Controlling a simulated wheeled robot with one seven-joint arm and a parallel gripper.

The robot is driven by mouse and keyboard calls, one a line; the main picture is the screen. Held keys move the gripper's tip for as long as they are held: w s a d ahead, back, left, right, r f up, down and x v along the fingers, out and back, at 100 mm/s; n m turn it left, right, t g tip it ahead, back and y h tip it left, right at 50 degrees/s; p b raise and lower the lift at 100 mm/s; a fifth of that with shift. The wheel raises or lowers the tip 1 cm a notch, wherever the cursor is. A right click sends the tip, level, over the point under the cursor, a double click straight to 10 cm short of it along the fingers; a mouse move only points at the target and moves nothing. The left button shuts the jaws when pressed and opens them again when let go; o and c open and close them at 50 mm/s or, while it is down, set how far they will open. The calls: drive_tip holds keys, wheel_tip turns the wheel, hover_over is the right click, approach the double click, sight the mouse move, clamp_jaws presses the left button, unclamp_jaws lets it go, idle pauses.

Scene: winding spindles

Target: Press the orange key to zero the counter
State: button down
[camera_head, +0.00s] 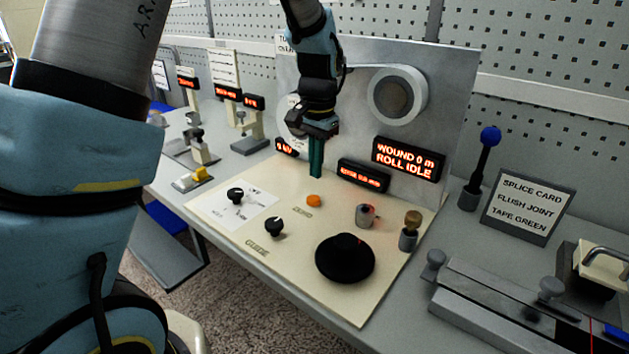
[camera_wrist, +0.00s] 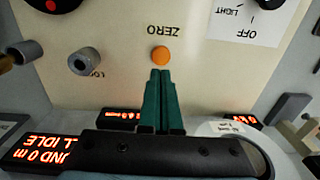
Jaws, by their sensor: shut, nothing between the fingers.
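The orange key (camera_head: 313,200) is a small round button on the cream panel (camera_head: 300,285). In the wrist view the orange key (camera_wrist: 160,54) sits beside the word ZERO. My gripper (camera_head: 316,174) has green fingers, shut with nothing between them, pointing down over the panel behind the key. In the wrist view my gripper (camera_wrist: 160,74) has its fingertips close to the key in the picture; whether they touch it I cannot tell. The counter display (camera_head: 408,159) reads WOUND 0 m, ROLL IDLE, in red letters.
A large black knob (camera_head: 345,258), two small black knobs (camera_head: 275,227), a grey cylinder (camera_head: 367,215) and a brown-topped post (camera_head: 411,230) stand on the panel. A smaller display (camera_head: 363,175) and an upright plate with a white roll (camera_head: 398,95) stand behind.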

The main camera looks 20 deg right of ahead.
wheel_tip(320, 180, up, 7)
drive_tip(key=b, duration=0.1)
drive_tip(key=shift+d+r, duration=0.15)
drive_tip(key=shift+r, duration=0.05)
idle(0.7)
drive_tip(key=w+a+f+n, duration=0.1)
drive_tip(key=a+f+n, duration=0.15)
drive_tip(key=a, duration=0.75)
drive_tip(key=w+a+f+n, duration=0.15)
drive_tip(key=a+n, duration=0.25)
drive_tip(key=a, duration=0.5)
drive_tip(key=s+a+f+n, duration=0.2)
drive_tip(key=s+a, duration=0.1)
drive_tip(key=a, duration=0.3)
drive_tip(key=s+a+f+n+t, duration=0.1)
drive_tip(key=s+a+n, duration=0.1)
drive_tip(key=s+a, duration=0.2)
drive_tip(key=a, duration=0.2)
drive_tip(key=shift+a+f, duration=0.35)
drive_tip(key=shift+a, duration=0.05)
